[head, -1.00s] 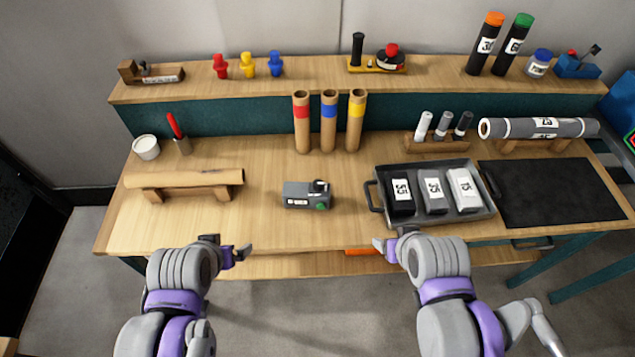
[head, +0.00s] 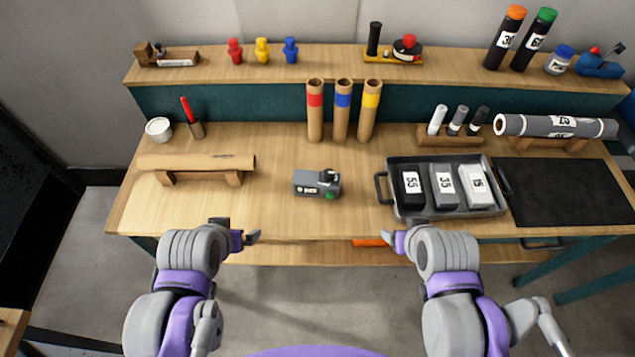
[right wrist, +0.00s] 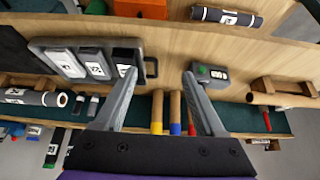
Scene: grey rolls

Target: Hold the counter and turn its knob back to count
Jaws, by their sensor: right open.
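The counter (head: 317,183) is a small grey box with a white number strip on its front, a green button at its right end and a dark knob on top. It sits upright on the bench, left of the tray; it also shows in the right wrist view (right wrist: 208,76). My left gripper (head: 247,238) is at the bench's front edge, left of and nearer than the counter, touching nothing; its finger gap is unclear. My right gripper (head: 397,241) is at the front edge, right of the counter. In the right wrist view its fingers (right wrist: 160,80) are open and empty.
A grey tray (head: 386,205) with several numbered blocks stands right of the counter, beside a black mat (head: 565,190). A roll on a stand (head: 195,162) lies left. Three tubes (head: 341,115) stand behind. Bench around the counter is clear. An orange item (head: 369,242) lies below the front edge.

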